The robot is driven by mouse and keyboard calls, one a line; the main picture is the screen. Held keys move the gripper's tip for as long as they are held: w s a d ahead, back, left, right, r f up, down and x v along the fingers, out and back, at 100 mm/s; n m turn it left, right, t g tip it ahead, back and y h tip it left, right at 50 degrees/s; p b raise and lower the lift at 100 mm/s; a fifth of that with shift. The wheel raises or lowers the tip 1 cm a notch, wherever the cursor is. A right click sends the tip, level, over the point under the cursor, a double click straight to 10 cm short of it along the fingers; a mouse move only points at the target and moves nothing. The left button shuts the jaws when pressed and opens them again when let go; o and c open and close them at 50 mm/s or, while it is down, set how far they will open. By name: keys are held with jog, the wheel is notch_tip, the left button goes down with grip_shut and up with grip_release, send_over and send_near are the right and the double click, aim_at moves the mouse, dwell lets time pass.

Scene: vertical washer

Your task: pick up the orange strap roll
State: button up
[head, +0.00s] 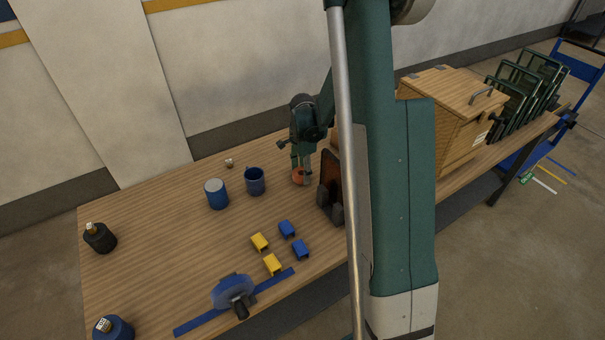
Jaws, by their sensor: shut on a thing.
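The orange strap roll (298,176) is on the wooden table, right of the dark blue mug and left of a dark upright holder. My gripper (301,169) reaches down onto it from above and is shut on it. The fingers cover part of the roll. I cannot tell whether the roll still touches the table.
A blue mug (254,182) and a blue can (216,194) stand left of my gripper. The dark holder (330,187) is close on its right. Blue and yellow blocks (273,264) lie in front. A wooden box (452,115) is at the right.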

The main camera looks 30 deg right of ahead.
notch_tip(320, 180, up, 10)
jog(key=p, duration=0.1)
jog(key=shift+f, duration=0.25)
dwell(0.8)
